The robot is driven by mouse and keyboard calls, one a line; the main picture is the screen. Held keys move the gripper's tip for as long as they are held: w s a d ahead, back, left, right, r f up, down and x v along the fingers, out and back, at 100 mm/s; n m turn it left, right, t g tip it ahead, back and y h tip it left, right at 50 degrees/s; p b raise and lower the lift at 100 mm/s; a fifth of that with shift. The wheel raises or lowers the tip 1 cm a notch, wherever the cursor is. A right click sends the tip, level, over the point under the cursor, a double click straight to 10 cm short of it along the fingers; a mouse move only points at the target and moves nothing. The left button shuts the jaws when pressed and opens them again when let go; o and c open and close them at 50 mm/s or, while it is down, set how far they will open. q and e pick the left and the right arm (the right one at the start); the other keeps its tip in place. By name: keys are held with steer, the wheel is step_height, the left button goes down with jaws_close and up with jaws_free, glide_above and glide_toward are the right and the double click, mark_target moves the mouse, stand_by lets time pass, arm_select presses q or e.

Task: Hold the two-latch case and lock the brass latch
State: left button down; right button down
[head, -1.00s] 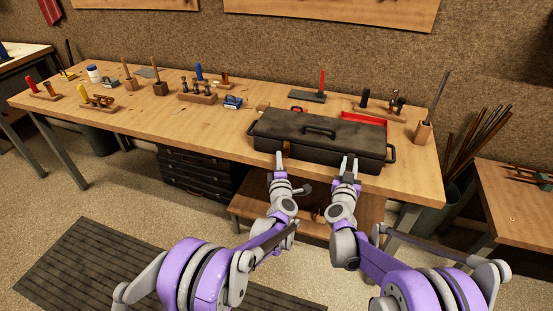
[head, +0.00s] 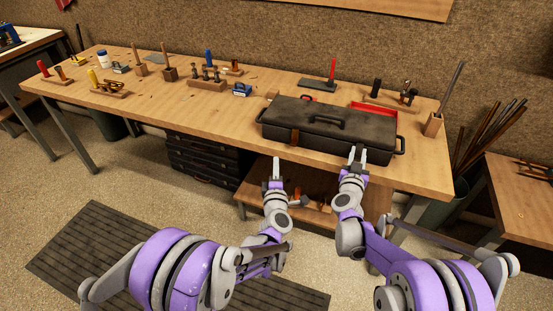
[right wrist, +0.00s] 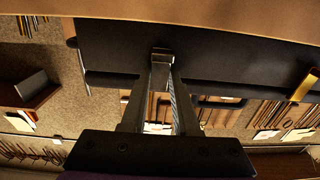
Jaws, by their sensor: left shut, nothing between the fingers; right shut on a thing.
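The dark grey two-latch case (head: 325,118), with a top handle, lies lid down on the bench at its front edge. The brass latch (head: 295,137) is on the left of its front face; it also shows at the right of the right wrist view (right wrist: 304,86). Whether it is locked is too small to tell. My right gripper (head: 357,155) is at the right part of the case front, shut on a small greyish latch (right wrist: 161,54). Its fingers hide part of that latch. My left gripper (head: 277,164) is shut and empty, below and apart from the brass latch.
The wooden bench (head: 220,117) carries tool racks and small blocks left of the case. A red tray (head: 373,107) and a rack stand behind it. A lower shelf (head: 258,190) is under the bench. A side table (head: 520,195) stands at right.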

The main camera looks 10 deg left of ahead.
stand_by(0.3)
steer(key=c, duration=0.6)
jaws_free()
